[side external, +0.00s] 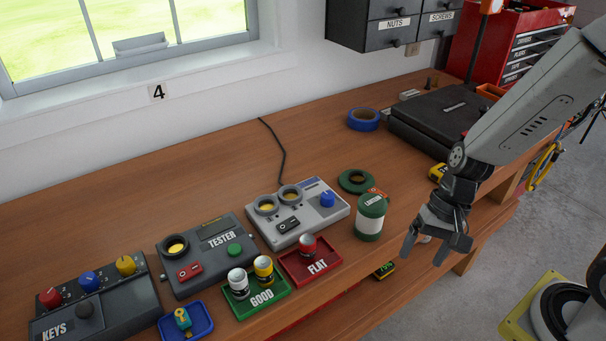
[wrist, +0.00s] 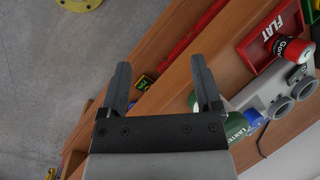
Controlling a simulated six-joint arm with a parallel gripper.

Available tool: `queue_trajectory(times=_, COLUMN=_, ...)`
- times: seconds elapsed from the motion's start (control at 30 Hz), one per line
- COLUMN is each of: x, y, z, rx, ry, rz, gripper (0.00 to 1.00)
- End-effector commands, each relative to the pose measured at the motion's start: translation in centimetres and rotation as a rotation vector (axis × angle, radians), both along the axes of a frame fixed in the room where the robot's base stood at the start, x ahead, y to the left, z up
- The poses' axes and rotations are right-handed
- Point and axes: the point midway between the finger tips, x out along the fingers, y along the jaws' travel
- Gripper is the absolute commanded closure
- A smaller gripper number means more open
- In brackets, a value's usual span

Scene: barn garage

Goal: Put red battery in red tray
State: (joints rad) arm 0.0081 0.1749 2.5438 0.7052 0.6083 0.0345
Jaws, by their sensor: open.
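The red battery (side external: 307,244) stands upright at the red tray marked FLAT (side external: 328,267), and appears to be within its rim. In the wrist view the red battery (wrist: 289,47) overlaps the edge of the red tray (wrist: 247,47) at the upper right. My gripper (side external: 422,254) is open and empty, pointing down near the bench's front edge, to the right of the tray and past the green lantern jar. In the wrist view my gripper (wrist: 160,75) has its fingers wide apart, with bench edge and floor beyond.
The green lantern jar (side external: 370,218) stands between my gripper and the red tray. A green GOOD tray (side external: 275,302) holds a white and a yellow battery. A grey device (side external: 318,218) with two round sockets and a tester (side external: 213,262) stand behind the trays. The bench behind them is mostly clear.

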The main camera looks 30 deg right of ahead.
Motion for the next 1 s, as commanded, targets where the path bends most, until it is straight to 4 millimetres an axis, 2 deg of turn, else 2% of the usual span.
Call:
queue_trajectory(times=0.3, x=2.0, y=-4.3, z=1.4, rx=-0.262, ry=-0.241, rz=0.37, gripper=0.18)
queue_trajectory(times=0.5, x=3.5, y=-5.8, z=2.6, rx=-0.377, ry=-0.357, rz=0.544, gripper=0.18)
queue_trajectory(times=0.7, x=4.1, y=-6.3, z=3.2, rx=-0.422, ry=-0.403, rz=0.614, gripper=0.18)
queue_trajectory(times=1.0, x=4.2, y=-6.4, z=3.2, rx=-0.424, ry=-0.404, rz=0.617, gripper=0.18)
